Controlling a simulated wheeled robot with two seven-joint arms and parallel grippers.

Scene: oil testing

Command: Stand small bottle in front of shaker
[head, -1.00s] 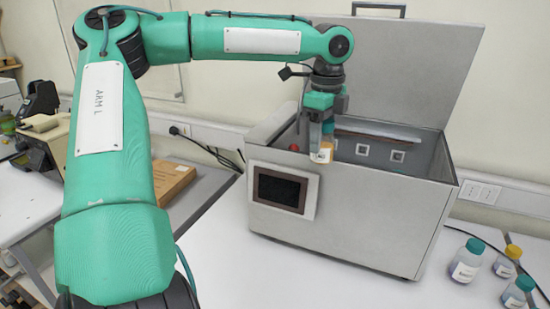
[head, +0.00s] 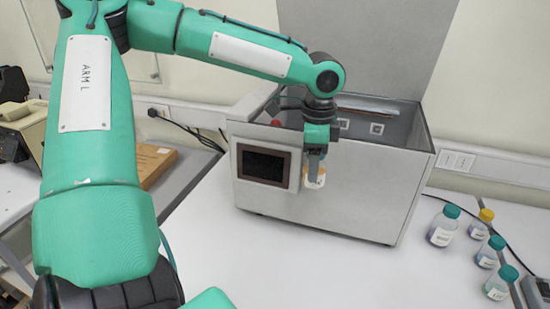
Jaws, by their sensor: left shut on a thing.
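My left gripper (head: 315,160) points down and is shut on a small bottle (head: 314,180) with an orange and white label. The gripper's fingers hide the upper part of the bottle. The bottle is held upright in the air before the front face of the shaker (head: 355,199), just right of its screen. Its base is above the table. The shaker is a large grey metal box with its lid raised at the back. My right gripper is not in view.
Several bottles stand to the right on the white table (head: 300,270): a large teal-capped one (head: 443,226), a yellow-capped one (head: 481,222) and two small teal-capped ones (head: 490,251). The table before the shaker is clear. A cardboard box (head: 155,165) lies left.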

